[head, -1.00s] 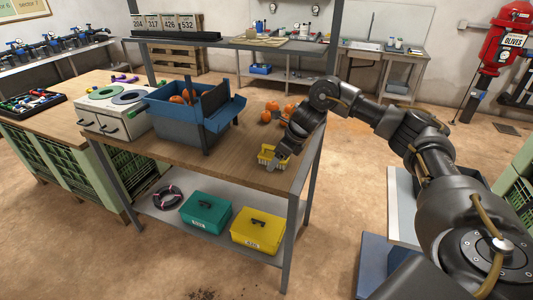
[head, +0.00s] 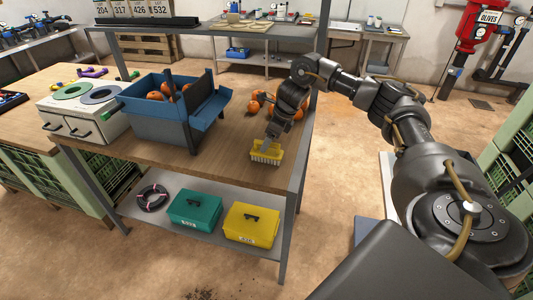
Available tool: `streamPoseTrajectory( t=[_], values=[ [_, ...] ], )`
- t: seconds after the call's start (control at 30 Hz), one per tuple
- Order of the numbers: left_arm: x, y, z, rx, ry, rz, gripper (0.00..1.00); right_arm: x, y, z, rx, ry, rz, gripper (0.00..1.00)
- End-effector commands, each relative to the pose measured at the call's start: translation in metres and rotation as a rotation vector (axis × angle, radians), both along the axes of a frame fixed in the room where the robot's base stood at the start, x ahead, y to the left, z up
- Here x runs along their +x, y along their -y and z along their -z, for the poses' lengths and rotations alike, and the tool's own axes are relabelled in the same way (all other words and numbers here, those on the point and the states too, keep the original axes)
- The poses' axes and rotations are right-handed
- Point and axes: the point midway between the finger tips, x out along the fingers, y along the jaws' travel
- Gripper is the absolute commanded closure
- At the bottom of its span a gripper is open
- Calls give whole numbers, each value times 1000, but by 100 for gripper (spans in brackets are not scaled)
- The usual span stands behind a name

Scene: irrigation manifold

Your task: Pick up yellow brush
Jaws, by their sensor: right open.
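The yellow brush (head: 265,152) lies on the wooden workbench (head: 222,165) near its right front part, its pale bristles facing the front edge. My right gripper (head: 271,138) is open and reaches down from behind right, with its fingertips right at the back of the brush. The fingers partly overlap the brush, and I cannot tell whether they touch it. My left gripper is not in view.
A blue and grey crate (head: 168,124) with orange fruits stands left of the brush. More orange fruits (head: 254,106) lie behind it. A bench post rises close to my right arm. A teal box (head: 195,208) and a yellow box (head: 251,223) sit on the lower shelf.

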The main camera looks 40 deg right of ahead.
Motion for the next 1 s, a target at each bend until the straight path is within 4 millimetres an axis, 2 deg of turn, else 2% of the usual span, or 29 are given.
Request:
streamPoseTrajectory(
  t=[0.03, 0.13, 0.33, 0.5, 0.77, 1.0],
  values=[
    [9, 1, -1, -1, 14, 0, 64, 0, 0, 0, 0, 0, 0, 29],
    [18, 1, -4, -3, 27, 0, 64, 1, 0, 3, 0, -2, 0, 29],
    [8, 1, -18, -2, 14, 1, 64, 8, -3, 30, 0, -5, 0, 29],
    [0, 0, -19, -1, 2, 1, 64, 14, -7, 47, 0, -1, 0, 29],
    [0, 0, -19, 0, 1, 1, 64, 15, -7, 50, 0, 0, -1, 29],
    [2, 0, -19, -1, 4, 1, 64, 15, -7, 50, 0, 0, 0, 60]
  ],
)
